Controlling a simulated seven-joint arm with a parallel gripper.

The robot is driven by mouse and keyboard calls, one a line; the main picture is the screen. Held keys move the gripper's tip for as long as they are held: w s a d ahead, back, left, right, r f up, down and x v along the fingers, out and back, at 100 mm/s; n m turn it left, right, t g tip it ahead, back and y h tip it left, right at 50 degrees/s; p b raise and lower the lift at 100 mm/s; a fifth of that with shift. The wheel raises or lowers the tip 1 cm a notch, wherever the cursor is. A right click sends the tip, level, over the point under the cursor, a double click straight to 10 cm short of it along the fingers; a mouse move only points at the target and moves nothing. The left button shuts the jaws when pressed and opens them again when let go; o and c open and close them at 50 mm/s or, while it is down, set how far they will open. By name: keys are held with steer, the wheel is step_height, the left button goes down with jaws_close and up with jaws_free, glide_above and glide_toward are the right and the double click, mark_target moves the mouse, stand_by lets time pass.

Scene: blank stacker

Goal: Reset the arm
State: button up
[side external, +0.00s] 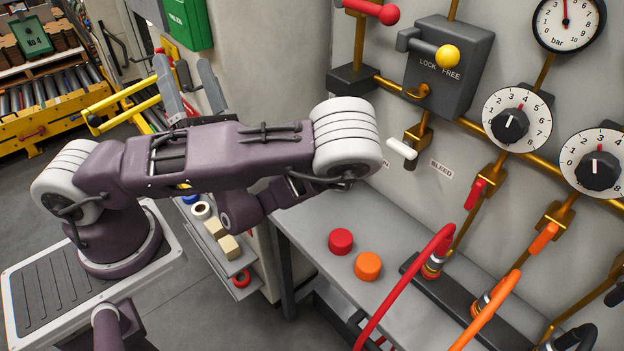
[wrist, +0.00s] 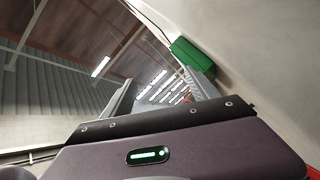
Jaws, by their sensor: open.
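My arm stretches across the side external view from its base at the lower left, with a bulky elbow joint in front of the wall panel. My gripper (side external: 184,72) is behind the upper link, its two grey fingers pointing upward. The fingers are apart and nothing shows between them. The wrist view looks up past the gripper (wrist: 160,88) at the ceiling, and it is open and empty there too. The wrist and lower part of the gripper are partly hidden by the arm in the side external view.
A grey bench (side external: 310,222) carries a red cap (side external: 340,241) and an orange cap (side external: 368,266). The wall panel has dials, a lock lever (side external: 447,56) and red and orange hoses. A green box (side external: 187,22) hangs near the gripper, also in the wrist view (wrist: 192,54).

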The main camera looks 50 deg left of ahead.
steer(key=s+a+f+n+g+h, duration=0.35)
steer(key=s+n+g+h, duration=0.4)
steer(key=n+g, duration=0.55)
steer(key=s+d+f+n+t+h, duration=0.2)
steer(key=s+d+f+n+h, duration=0.25)
steer(key=n+h, duration=0.55)
steer(key=w+d+r+n+t+h, duration=0.2)
steer(key=w+d+r+t+h, duration=0.1)
steer(key=d+t+h, duration=0.1)
steer(key=w+d+r+n+t+h, duration=0.3)
steer(key=d+r+t+h, duration=0.1)
steer(key=d+t, duration=0.3)
steer(key=shift+w+d+h, duration=0.3)
steer(key=shift+d+h, duration=0.25)
